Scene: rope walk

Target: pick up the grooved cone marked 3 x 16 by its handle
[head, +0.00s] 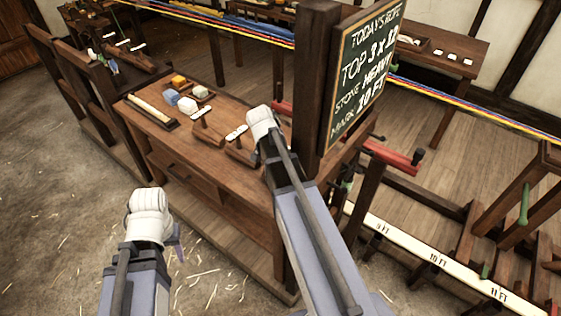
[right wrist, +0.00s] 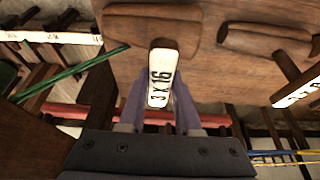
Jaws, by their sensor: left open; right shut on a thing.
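The grooved cone (right wrist: 152,27) is a brown wooden block across the top of the right wrist view. Its pale handle plate (right wrist: 162,75), marked 3 x 16, points down between the fingers of my right gripper (right wrist: 160,105), which is shut on it. In the head view my right wrist hides this grip. A neighbouring wooden cone (right wrist: 265,40) with a pale plate lies to the right in the wrist view. In the head view, wooden cones with pale plates (head: 208,135) lie on the bench beside my right wrist. My left gripper (head: 174,240) is open, away from the bench.
The wooden bench (head: 160,133) also holds coloured blocks (head: 180,82) and a tray (head: 152,110). A dark post and chalkboard (head: 370,70) reading TOP 3 x 12 stand close to my right arm. Red rails (head: 392,157) and a marked ruler strip (head: 430,255) lie right. The left floor is open.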

